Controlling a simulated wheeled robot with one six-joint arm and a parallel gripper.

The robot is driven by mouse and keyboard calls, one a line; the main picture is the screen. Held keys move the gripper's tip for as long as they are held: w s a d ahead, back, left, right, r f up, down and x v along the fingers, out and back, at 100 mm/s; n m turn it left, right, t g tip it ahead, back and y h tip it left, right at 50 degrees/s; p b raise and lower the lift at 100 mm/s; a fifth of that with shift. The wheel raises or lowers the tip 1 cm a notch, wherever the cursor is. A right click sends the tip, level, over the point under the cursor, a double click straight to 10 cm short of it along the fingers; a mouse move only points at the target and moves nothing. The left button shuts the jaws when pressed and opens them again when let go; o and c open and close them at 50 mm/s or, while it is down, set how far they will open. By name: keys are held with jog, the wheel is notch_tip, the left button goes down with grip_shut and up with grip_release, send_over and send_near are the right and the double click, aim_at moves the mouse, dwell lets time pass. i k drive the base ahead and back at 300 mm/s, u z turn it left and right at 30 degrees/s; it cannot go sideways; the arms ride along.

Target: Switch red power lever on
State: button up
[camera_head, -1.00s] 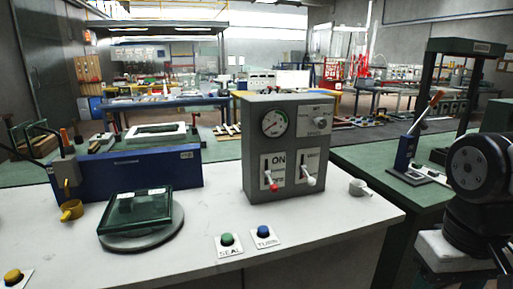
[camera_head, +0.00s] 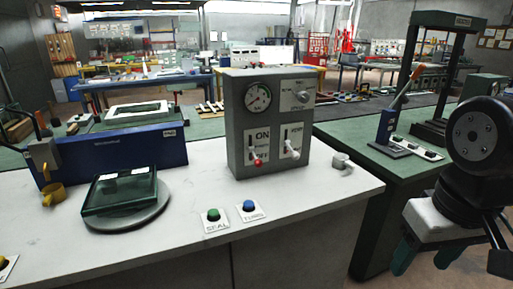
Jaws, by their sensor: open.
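The red power lever (camera_head: 254,162) is on the front of a grey control box (camera_head: 237,135), in the left slot under the label ON. Its red knob sits at the low end of the slot. The box stands on the white bench. My gripper (camera_head: 422,262) hangs at the lower right, with its two dark green fingers apart and pointing down. It is empty and well to the right of the lever, in front of the bench's right end.
A white-knobbed lever (camera_head: 292,152) is close to the right of the red one. A green button (camera_head: 213,215) and a blue button (camera_head: 249,206) lie in front of the box. A small white cup (camera_head: 341,161) stands to its right. A glass block (camera_head: 120,191) sits at left.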

aim_at(258, 162)
jog(key=z, duration=0.25)
jog(key=i, duration=0.85)
jog(key=u, duration=0.3)
